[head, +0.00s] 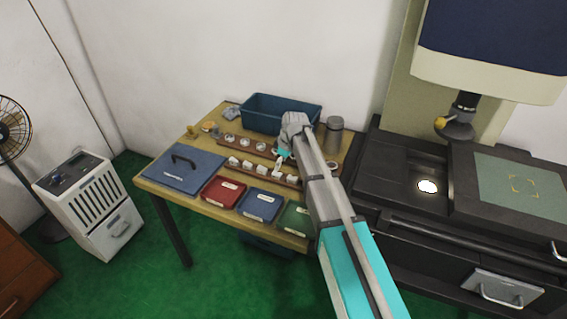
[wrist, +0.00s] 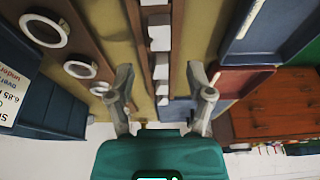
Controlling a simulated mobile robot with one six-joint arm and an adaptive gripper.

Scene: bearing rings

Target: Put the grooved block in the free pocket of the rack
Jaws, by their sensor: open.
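My gripper (head: 283,156) hangs over the middle of the table, above a brown rack (head: 222,156) with a row of small white blocks (head: 248,165). In the wrist view my gripper (wrist: 161,76) is open, its two fingers apart on either side of the row. White blocks (wrist: 159,39) show along the rack there, with nothing clearly held between the fingers. I cannot tell which block is grooved, and the blocks are too small to make out a free pocket. My arm hides part of the rack's right end in the head view.
Behind stands a second brown rack with white rings (head: 245,142). A blue bin (head: 270,112) and a grey canister (head: 334,134) stand at the back.

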